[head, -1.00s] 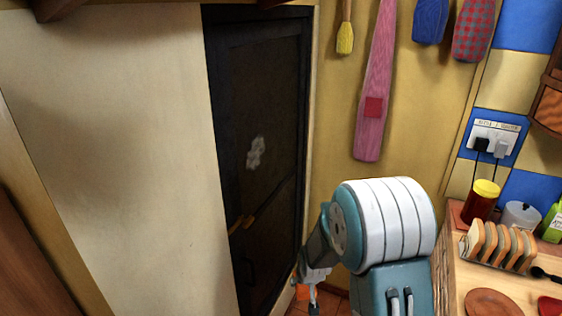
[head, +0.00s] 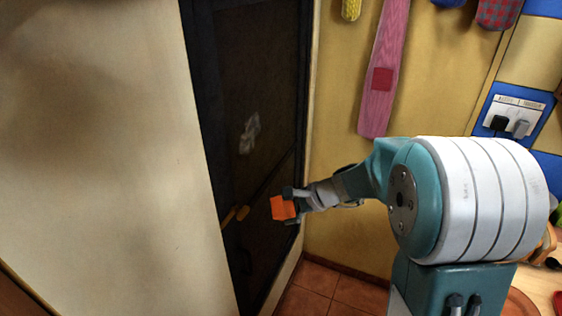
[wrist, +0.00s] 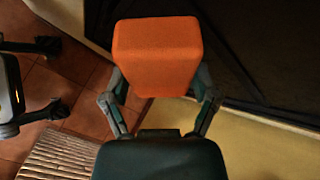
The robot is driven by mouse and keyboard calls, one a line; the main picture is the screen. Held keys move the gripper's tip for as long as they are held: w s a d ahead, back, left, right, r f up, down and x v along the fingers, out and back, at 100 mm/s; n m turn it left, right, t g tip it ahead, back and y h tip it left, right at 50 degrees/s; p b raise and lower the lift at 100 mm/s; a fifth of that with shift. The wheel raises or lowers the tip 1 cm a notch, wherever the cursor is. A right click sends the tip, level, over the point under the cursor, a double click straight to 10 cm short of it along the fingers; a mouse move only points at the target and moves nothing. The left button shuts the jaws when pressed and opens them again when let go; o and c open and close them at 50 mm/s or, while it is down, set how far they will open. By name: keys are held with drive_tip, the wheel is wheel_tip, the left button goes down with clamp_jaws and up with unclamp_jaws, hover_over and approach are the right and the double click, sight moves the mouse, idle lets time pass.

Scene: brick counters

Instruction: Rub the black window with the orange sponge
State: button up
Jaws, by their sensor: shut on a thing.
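The black window (head: 262,75) is a tall dark panel in a dark frame, with a pale smudge (head: 249,133) on its surface. It also shows at the upper right of the wrist view (wrist: 275,55). The orange sponge (head: 282,208) is a small block in front of the panel's lower part, below and right of the smudge. My gripper (head: 293,205) is shut on it; the wrist view shows a finger on either side of the sponge (wrist: 157,57). I cannot tell whether the sponge touches the panel.
A cream wall (head: 100,140) stands left of the panel. A yellow wall with a hanging pink board (head: 384,70) and a socket (head: 514,117) is on the right. A small yellow-orange handle (head: 236,215) sits on the panel. Tiled floor (head: 335,290) is clear below.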

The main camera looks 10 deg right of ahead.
sight(261, 132)
wheel_tip(261, 132, up, 14)
drive_tip(key=w+a+m+t+y, duration=0.1)
drive_tip(key=a+m+t+y, duration=0.1)
drive_tip(key=m+t, duration=0.35)
drive_tip(key=shift+n, duration=0.45)
drive_tip(key=shift+w+a+f, duration=0.15)
drive_tip(key=shift+w+a, duration=0.8)
drive_tip(key=shift+a, duration=0.2)
drive_tip(key=shift+w+a+f, duration=0.1)
drive_tip(key=shift+w+a, duration=0.85)
drive_tip(key=shift+a, duration=0.2)
drive_tip(key=shift+w+a, duration=0.5)
drive_tip(key=shift+a, duration=0.3)
drive_tip(key=shift+w+d, duration=0.1)
drive_tip(key=shift+w+d, duration=0.5)
drive_tip(key=shift+w, duration=0.2)
drive_tip(key=shift+w+d, duration=0.5)
drive_tip(key=shift+w, duration=0.15)
drive_tip(key=shift+w+d, duration=0.6)
drive_tip(key=shift+w, duration=0.4)
drive_tip(key=shift+w+d, duration=0.65)
drive_tip(key=shift+w, duration=0.4)
drive_tip(key=shift+w+d, duration=0.6)
drive_tip(key=shift+w, duration=0.4)
drive_tip(key=shift+a, duration=0.1)
drive_tip(key=shift+s, duration=0.1)
